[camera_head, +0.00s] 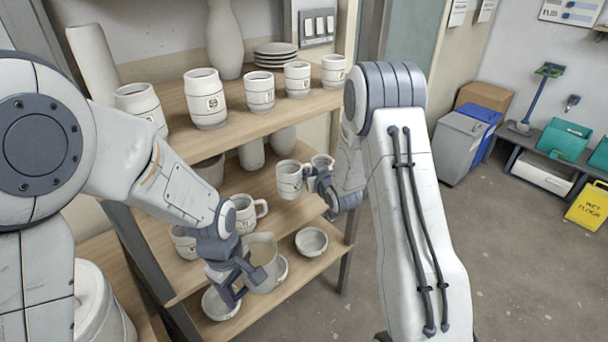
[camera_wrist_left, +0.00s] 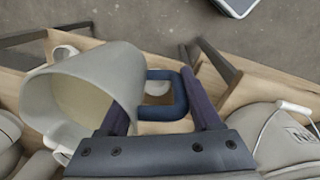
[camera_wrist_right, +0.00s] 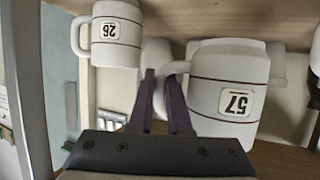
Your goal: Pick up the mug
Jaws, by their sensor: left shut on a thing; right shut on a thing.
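A white mug with the label 57 (camera_wrist_right: 228,92) shows in the right wrist view, where the picture is upside down. The mug also shows in the head view (camera_head: 288,180) at the middle shelf. My right gripper (camera_head: 314,178) is shut on its handle, with the fingers (camera_wrist_right: 165,98) around it. Whether the mug touches the shelf, I cannot tell. My left gripper (camera_head: 240,280) is shut on the dark blue handle of a grey pitcher (camera_head: 263,262). The pitcher (camera_wrist_left: 95,95) shows its wide open mouth in the left wrist view.
Another mug, labelled 26 (camera_wrist_right: 112,35), stands close beside. A further mug (camera_head: 246,212) stands on the middle shelf (camera_head: 300,212). The upper shelf (camera_head: 228,119) holds several cups and stacked plates (camera_head: 275,52). A bowl (camera_head: 311,241) sits below. Open floor lies to the right.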

